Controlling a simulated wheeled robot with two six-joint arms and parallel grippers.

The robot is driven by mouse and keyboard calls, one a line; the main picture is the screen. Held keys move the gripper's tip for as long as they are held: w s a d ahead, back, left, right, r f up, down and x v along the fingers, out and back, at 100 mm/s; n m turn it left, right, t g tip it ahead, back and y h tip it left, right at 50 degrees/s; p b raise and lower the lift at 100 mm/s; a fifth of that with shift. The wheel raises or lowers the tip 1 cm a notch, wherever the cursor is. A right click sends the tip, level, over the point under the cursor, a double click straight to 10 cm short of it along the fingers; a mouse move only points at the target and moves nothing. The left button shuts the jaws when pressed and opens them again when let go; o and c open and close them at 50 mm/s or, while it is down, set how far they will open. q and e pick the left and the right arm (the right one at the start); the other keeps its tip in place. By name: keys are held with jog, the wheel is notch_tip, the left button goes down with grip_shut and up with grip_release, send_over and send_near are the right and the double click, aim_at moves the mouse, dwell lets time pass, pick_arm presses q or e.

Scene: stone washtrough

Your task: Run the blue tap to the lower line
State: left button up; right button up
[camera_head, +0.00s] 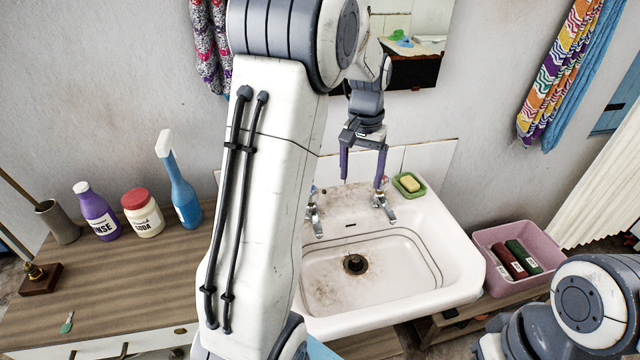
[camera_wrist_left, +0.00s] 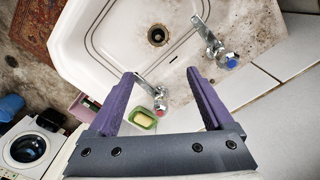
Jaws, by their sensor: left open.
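The white basin (camera_head: 462,262) has two dark lines (camera_head: 432,262) round its inner wall and shows no water. The blue-marked tap (camera_wrist_left: 221,56) is the left one in the head view (camera_head: 314,216). The red-marked tap (camera_wrist_left: 156,101) is the right one in the head view (camera_head: 382,205), beside the soap dish. My left gripper (camera_head: 361,183) is open and empty above the back rim. In the left wrist view its fingers (camera_wrist_left: 164,72) frame the red-marked tap, and the blue-marked tap lies beyond the right finger. No water stream shows. My right gripper is out of view.
A green soap dish (camera_head: 409,185) sits on the back right rim. A pink tub (camera_head: 490,236) with bottles stands right of the basin. Purple (camera_head: 97,212), white (camera_head: 143,214) and blue (camera_head: 184,198) bottles stand on the left counter. A mirror (camera_head: 412,68) hangs behind.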

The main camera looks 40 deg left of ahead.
pick_arm(q)
jog(key=a+f+n, duration=0.1)
jog(key=a, duration=0.4)
jog(key=a+f+n, duration=0.1)
jog(key=a, duration=0.4)
jog(key=a+n, duration=0.1)
jog(key=a, duration=0.4)
jog(key=shift+w+f, duration=0.3)
jog(key=shift+f, duration=0.1)
jog(key=shift+a+f, duration=0.1)
jog(key=shift+f, duration=0.25)
notch_tip(320, 180, down, 10)
jog(key=shift+r+p, duration=0.2)
jog(key=shift+p, duration=0.2)
jog(key=c, duration=1.3)
jog(key=shift+d, duration=0.2)
grip_shut()
jog(key=shift+a, duration=0.1)
